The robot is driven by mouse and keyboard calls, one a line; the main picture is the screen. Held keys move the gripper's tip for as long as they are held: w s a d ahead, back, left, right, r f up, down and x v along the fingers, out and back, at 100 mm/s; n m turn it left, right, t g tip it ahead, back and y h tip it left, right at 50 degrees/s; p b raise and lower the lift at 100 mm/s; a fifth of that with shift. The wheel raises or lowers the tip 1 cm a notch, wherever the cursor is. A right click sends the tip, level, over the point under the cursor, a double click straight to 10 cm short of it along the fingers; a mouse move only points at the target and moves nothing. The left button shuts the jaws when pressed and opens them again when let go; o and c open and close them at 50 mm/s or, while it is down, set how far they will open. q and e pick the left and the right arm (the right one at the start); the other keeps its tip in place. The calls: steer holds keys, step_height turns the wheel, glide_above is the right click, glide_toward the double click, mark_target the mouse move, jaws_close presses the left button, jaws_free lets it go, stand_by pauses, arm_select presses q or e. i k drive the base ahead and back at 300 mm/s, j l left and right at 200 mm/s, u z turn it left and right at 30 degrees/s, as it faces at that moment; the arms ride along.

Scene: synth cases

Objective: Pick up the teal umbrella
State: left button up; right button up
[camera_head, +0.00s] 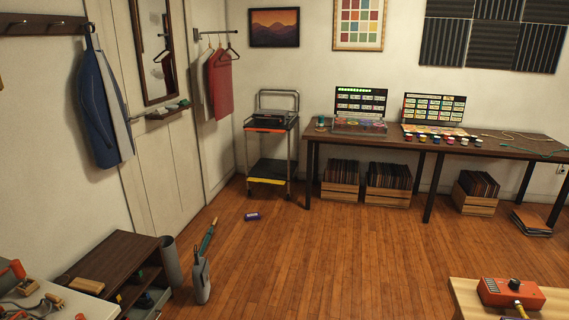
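The slim teal umbrella (208,238) is at the lower left of the head view. It is tilted, with its light wooden-looking tip or handle up and to the right. Its lower part is hidden behind a grey upright object (201,281) standing on the floor. I cannot tell whether the two touch. Neither of my grippers shows in this view.
A grey cylinder (171,263) and a dark shelf unit (113,255) stand left of the umbrella. A purple item (252,216) lies on the floor. A cart (270,143) and long desk (475,148) are behind. The middle floor is clear; a light table (466,299) is at front right.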

mark_target(210, 232)
steer(key=i+u, duration=0.2)
steer(key=i, duration=0.35)
steer(key=i+l+u, duration=0.2)
steer(key=i, duration=0.3)
steer(key=i+l+u, duration=0.2)
steer(key=i, duration=0.3)
steer(key=i+l+u, duration=0.25)
steer(key=i, duration=0.25)
steer(key=i+l+u, duration=0.4)
steer(key=i+l, duration=0.15)
steer(key=l, duration=0.1)
